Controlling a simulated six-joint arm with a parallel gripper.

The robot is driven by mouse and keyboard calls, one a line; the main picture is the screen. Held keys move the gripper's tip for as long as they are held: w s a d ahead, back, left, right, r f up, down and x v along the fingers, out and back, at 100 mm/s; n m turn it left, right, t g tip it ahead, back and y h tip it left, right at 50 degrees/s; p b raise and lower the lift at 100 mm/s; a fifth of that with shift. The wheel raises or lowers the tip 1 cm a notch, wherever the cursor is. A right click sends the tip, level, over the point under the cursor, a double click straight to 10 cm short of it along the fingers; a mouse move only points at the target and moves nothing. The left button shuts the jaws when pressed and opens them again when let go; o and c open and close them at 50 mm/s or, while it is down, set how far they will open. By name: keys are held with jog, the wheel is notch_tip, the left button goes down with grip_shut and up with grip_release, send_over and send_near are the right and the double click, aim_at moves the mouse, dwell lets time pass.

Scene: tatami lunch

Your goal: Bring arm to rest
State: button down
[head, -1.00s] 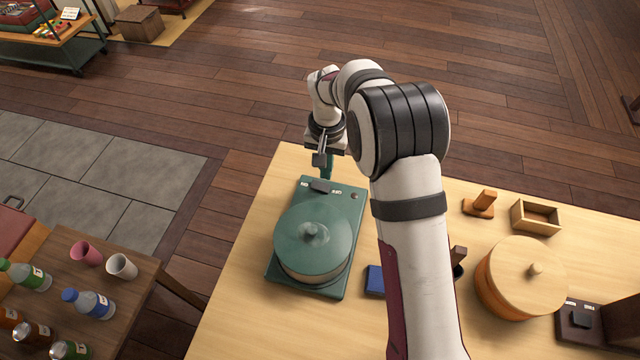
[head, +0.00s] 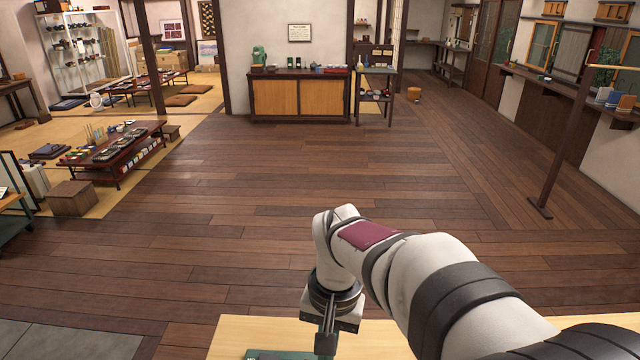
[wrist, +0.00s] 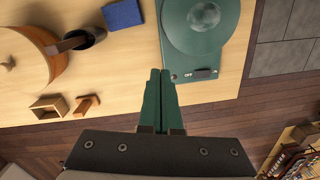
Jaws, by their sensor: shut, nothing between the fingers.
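My gripper (wrist: 160,100) is shut and empty, its two green fingers together in the wrist view. It hangs over the far edge of the light wooden table (wrist: 112,55), beside the green cooker with a round lid (wrist: 203,25). The switch on the cooker's base is labelled OFF in the wrist view.
On the table are a blue item (wrist: 123,14), a round wooden tub (wrist: 28,55), a small wooden box (wrist: 48,108) and a wooden stand (wrist: 88,104). Open plank floor (head: 240,220) lies beyond the table. A low cabinet (head: 300,97) stands far back.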

jog(key=s+d+m, duration=0.1)
jog(key=s+d, duration=0.2)
jog(key=s, duration=0.7)
jog(key=s+d+m+y, duration=0.1)
jog(key=s+d+m, duration=0.1)
jog(key=s, duration=0.7)
jog(key=shift+s+d+r, duration=0.35)
jog(key=shift+s+d, duration=0.05)
jog(key=shift+d, duration=0.5)
